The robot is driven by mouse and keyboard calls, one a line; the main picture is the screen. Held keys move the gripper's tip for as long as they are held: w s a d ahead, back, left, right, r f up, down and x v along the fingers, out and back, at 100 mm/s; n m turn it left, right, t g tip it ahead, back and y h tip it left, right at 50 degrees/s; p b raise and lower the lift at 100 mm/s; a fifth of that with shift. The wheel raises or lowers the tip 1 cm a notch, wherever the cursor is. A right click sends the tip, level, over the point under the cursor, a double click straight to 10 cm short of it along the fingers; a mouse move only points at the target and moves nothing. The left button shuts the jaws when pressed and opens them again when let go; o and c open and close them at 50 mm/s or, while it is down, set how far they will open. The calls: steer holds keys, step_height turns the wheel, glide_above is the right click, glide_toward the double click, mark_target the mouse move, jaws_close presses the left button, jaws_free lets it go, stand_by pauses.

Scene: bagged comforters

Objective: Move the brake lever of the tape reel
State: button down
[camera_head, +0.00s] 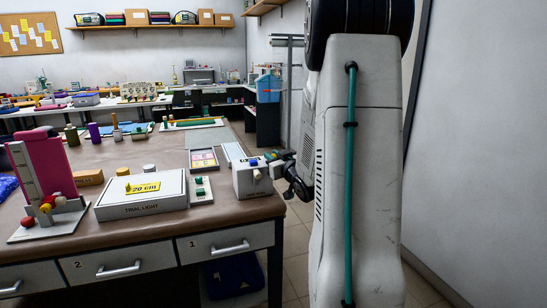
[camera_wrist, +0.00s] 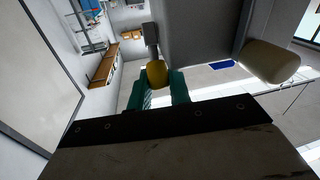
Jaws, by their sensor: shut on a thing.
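The tape reel unit is a grey-white box (camera_head: 251,180) at the table's right front corner in the head view, with a small blue part on top. In the wrist view its grey body (camera_wrist: 205,32) fills the top. In the head view my gripper (camera_head: 278,157) is small and partly hidden beside the box.
A pale rounded knob (camera_wrist: 270,61) sticks out right of the lever in the wrist view. A white TRIAL LIGHT box (camera_head: 142,197) and a small switch panel (camera_head: 200,190) stand left of the unit. The floor right of the table is clear beside my arm.

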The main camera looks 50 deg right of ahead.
steer(key=shift+s+a+f+t+h, duration=0.2)
steer(key=shift+t+h, duration=0.1)
steer(key=shift+t, duration=0.4)
steer(key=c, duration=1.3)
jaws_free()
steer(key=v, duration=0.7)
steer(key=shift+s, duration=0.4)
steer(key=shift+a, duration=0.1)
